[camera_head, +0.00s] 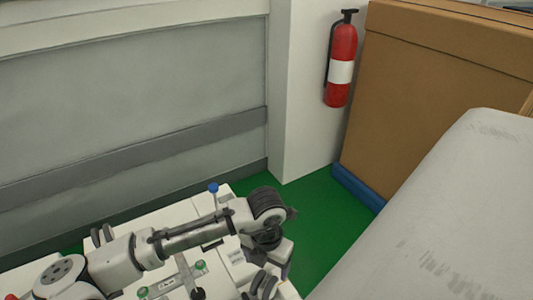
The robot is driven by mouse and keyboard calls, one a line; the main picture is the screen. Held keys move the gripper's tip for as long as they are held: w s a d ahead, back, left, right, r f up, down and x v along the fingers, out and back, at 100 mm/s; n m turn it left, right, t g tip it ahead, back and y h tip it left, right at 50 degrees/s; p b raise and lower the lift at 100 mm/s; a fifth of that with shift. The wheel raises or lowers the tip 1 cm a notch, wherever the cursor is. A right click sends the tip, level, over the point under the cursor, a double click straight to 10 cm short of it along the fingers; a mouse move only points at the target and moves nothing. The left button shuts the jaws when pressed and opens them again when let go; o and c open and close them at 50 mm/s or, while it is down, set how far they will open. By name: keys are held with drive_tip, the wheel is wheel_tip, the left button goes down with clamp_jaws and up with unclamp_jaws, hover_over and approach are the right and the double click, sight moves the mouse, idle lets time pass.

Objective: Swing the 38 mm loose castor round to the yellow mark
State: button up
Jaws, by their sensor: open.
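A white cart body (228,272) lies below my arm, with pale panels and small fittings on top. A dark twin-wheel castor (262,284) shows at its near right, cut by the lower picture edge. Another dark castor (101,236) stands at its far left. I cannot tell which one is the 38 mm loose castor. No yellow mark can be made out. My gripper (266,240) is at the arm's end over the cart's right part, close above the near right castor in the picture. It is open; its fingertips are hard to make out, and contact cannot be told.
A grey wall panel (130,110) stands behind. A brown cabinet (430,75) and a white covered surface (450,220) are right. Green floor (318,215) is clear between.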

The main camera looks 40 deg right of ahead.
sight(268, 280)
wheel_tip(268, 280, down, 8)
idle(0.4)
drive_tip(key=c, duration=1.3)
drive_tip(key=n+p, duration=0.1)
drive_tip(key=n, duration=0.1)
drive_tip(key=shift+r+n, duration=0.1)
drive_tip(key=shift+n, duration=0.3)
drive_tip(key=shift+n+p, duration=0.35)
drive_tip(key=shift+n, duration=0.85)
drive_tip(key=shift+s+d+n+p, duration=0.1)
drive_tip(key=shift+n+p, duration=0.3)
drive_tip(key=shift+n, duration=0.5)
drive_tip(key=n, duration=0.3)
drive_tip(key=shift+p, duration=0.3)
